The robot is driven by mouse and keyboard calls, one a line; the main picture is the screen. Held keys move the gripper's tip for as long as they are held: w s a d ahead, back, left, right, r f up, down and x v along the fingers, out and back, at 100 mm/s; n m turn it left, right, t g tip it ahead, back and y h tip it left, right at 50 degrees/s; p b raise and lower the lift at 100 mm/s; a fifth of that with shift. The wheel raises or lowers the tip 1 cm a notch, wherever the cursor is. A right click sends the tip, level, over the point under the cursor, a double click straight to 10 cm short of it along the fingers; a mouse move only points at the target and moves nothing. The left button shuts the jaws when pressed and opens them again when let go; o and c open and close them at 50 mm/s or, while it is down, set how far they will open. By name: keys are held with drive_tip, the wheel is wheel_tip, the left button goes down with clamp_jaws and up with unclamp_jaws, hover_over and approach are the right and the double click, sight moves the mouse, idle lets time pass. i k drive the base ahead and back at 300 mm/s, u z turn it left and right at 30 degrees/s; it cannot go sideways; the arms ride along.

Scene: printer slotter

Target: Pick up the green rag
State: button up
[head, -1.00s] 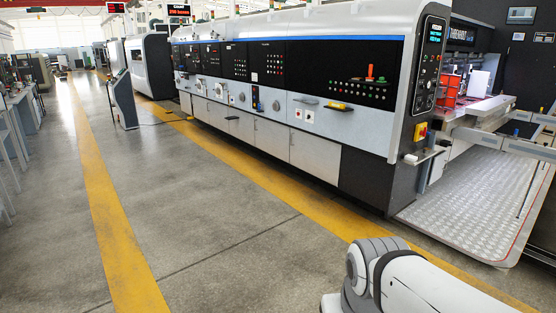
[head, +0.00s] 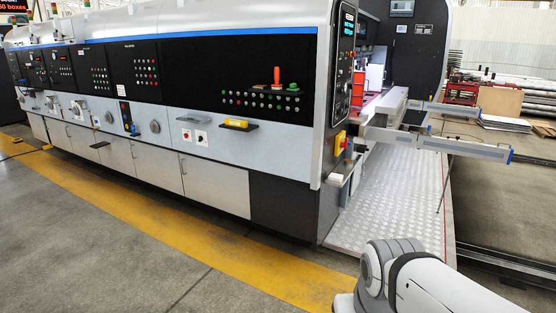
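The printer slotter (head: 215,180) is a long grey and black machine that fills the left and middle of the picture. A small shelf (head: 343,172) sticks out at its near right corner, below a yellow switch box (head: 340,142). A yellow object (head: 236,123) sits on a small dark ledge on its front. My white and grey arm shows at the bottom right, but my gripper is out of view.
A metal tread-plate platform (head: 385,210) lies at the machine's right end, with rails (head: 465,147) jutting out above it. Grey floor (head: 70,255) with a yellow stripe (head: 180,222) is clear in front. Stacked pipes and boards (head: 510,100) stand at the back right.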

sight(293, 88)
drive_tip(key=z, duration=0.1)
drive_tip(key=i, duration=3.3)
drive_tip(key=u, duration=0.35)
